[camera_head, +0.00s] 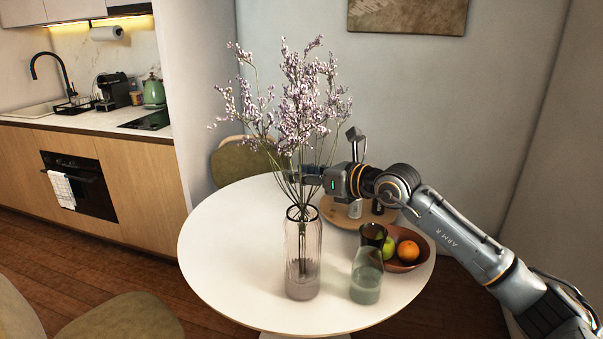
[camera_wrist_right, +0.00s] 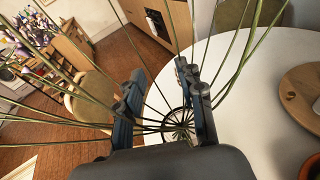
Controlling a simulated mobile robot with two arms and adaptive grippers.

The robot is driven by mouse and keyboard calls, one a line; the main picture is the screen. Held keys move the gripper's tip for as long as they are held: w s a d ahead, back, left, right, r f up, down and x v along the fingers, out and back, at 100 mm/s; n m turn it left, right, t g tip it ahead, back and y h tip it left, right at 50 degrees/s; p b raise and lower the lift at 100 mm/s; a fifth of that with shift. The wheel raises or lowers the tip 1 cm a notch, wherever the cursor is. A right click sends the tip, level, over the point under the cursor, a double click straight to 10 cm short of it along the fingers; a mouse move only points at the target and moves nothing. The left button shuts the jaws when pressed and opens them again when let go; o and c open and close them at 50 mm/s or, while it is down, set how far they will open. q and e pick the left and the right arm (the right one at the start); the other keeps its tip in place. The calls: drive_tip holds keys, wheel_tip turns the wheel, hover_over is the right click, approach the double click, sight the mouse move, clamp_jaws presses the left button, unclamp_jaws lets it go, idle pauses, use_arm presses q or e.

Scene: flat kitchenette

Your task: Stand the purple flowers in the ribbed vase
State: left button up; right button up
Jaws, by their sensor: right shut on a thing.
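The purple flowers (camera_head: 303,97) rise upright from the clear ribbed vase (camera_head: 303,255) on the round white table. Their lower stems show through the vase glass, inside its mouth. My right gripper (camera_head: 305,174) is shut on the stems just above the vase rim. In the right wrist view the stems (camera_wrist_right: 240,60) fan out around the fingers of my right gripper (camera_wrist_right: 165,108) and converge at the vase mouth (camera_wrist_right: 178,117). Whether the stem ends touch the vase bottom I cannot tell. My left gripper is not in view.
A carafe (camera_head: 367,275) stands right of the vase on the white table (camera_head: 225,250). Behind it are a fruit bowl (camera_head: 420,262) with an apple and an orange, and a wooden board (camera_head: 338,217) with small shakers. The table's left side is clear. Chairs stand around it.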

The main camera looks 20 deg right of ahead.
drive_tip(key=o, duration=1.3)
drive_tip(key=shift+s+d, duration=0.15)
drive_tip(key=shift+s, duration=0.05)
drive_tip(key=v, duration=1.1)
drive_tip(key=shift+s+d, duration=0.15)
drive_tip(key=shift+s, duration=0.1)
